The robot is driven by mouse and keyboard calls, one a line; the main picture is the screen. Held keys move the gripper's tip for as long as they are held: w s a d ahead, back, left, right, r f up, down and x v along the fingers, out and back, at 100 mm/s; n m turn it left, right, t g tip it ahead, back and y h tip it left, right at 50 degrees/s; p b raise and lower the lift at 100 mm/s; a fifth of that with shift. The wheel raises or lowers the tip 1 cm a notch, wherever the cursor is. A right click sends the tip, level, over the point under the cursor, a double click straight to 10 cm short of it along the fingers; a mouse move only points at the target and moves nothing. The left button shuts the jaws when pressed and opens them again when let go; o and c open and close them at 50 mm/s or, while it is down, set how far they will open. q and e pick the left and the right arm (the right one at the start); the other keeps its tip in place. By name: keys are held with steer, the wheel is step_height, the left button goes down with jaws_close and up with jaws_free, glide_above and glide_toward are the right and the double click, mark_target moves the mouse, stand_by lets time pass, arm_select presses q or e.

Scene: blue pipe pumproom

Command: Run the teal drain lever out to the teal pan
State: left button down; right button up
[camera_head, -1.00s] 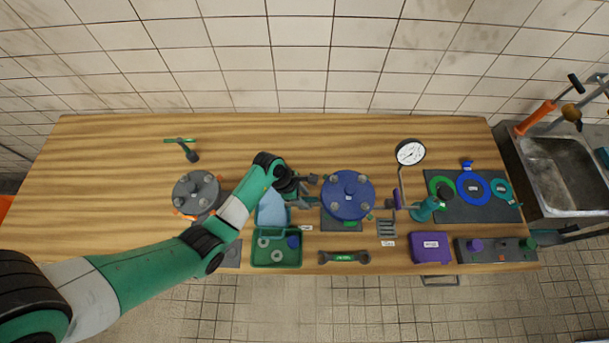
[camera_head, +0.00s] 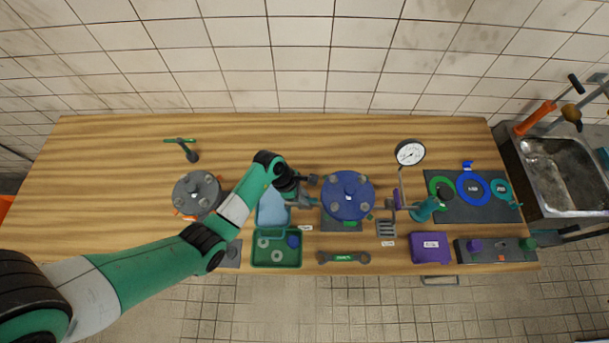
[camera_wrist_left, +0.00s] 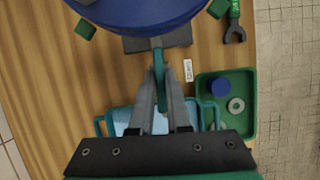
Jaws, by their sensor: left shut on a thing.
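In the head view, my left gripper (camera_head: 309,192) is just left of the blue vessel (camera_head: 348,190). The teal pan (camera_head: 273,213) with pale blue inside lies left of and below the gripper. In the wrist view the pan (camera_wrist_left: 100,126) is partly hidden behind the fingers. My right gripper is out of view.
A green tray (camera_head: 276,262) with rings and a blue cap sits in front of the pan. A wrench (camera_head: 344,257) lies to its right. A grey flanged vessel (camera_head: 197,193) stands left, partly behind my arm. A gauge (camera_head: 410,153) stands right.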

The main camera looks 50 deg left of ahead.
arm_select(q)
steer(key=m+g, duration=0.1)
steer(key=m, duration=0.1)
steer(key=shift+w+m+h, duration=0.1)
steer(key=shift+m+h, duration=0.3)
steer(key=shift+m+g+b, duration=0.3)
steer(key=shift+m+b, duration=0.1)
steer(key=shift+m, duration=0.5)
steer(key=m+g+b, duration=0.1)
steer(key=m, duration=0.1)
steer(key=m+b, duration=0.1)
steer(key=m, duration=0.1)
steer(key=shift+w+f+g+h+b, duration=0.1)
steer(key=shift+f+g+h+b, duration=0.05)
steer(key=shift+g+h+b, duration=0.2)
steer(key=m+g+b, duration=0.1)
steer(key=m+b, duration=0.1)
steer(key=m, duration=0.1)
steer(key=m+g+b, duration=0.1)
steer(key=m+b, duration=0.2)
steer(key=shift+f+b, duration=0.1)
steer(key=shift+b, duration=0.3)
steer(key=shift+r+m+g+y+b, duration=0.25)
steer(key=shift+m+g+y+b, duration=0.15)
steer(key=shift+m+b, duration=0.5)
